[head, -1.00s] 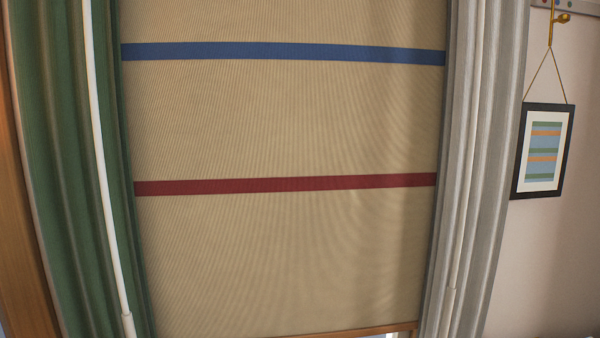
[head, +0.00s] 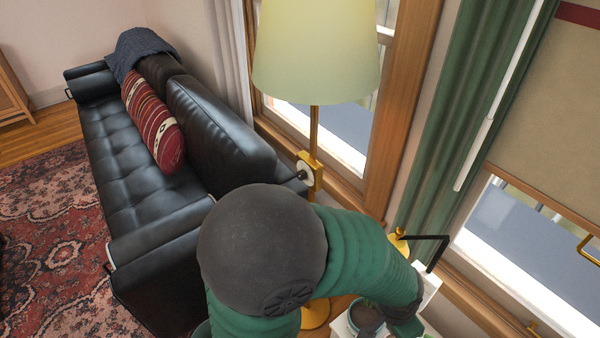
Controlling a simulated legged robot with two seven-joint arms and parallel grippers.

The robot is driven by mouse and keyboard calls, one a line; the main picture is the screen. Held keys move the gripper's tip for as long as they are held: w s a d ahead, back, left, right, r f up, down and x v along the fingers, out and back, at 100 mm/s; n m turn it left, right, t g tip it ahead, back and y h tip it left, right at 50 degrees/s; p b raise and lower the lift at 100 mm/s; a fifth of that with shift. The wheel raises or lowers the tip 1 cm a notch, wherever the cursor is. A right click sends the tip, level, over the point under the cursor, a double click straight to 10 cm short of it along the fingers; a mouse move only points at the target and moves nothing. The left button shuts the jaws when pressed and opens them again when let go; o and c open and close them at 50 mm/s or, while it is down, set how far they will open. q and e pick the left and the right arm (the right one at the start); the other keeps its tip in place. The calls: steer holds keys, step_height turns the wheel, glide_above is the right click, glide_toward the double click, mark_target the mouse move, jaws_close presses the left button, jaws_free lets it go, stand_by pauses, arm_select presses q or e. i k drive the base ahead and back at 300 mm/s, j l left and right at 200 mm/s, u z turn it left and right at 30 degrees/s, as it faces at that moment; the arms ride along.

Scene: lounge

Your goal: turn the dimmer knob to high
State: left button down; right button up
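A floor lamp has a pale yellow-green shade (head: 318,50) and a brass pole (head: 313,128). A brass box on the pole carries a round white dial with a small dark centre, the dimmer knob (head: 304,172). It faces left toward the sofa, and its setting is too small to read. My green arm with its dark grey rounded joint crosses the lower middle, in front of the lower pole. The dimmer knob shows just above that joint, unobstructed. I cannot make out the fingers of either gripper in this view.
A black leather sofa (head: 150,220) with a red patterned cushion (head: 153,125) stands left of the lamp. A patterned rug (head: 55,240) lies in front of it. Windows and a green curtain (head: 470,100) are behind and right. A small white table (head: 428,285) stands at the lower right.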

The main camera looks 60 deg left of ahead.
mark_target(301, 175)
steer(key=u, duration=0.45)
steer(key=k+u, duration=0.1)
steer(key=u, duration=0.85)
steer(key=k+j+u, duration=0.1)
steer(key=u, duration=0.35)
steer(key=j+u, duration=0.8)
steer(key=i, duration=0.05)
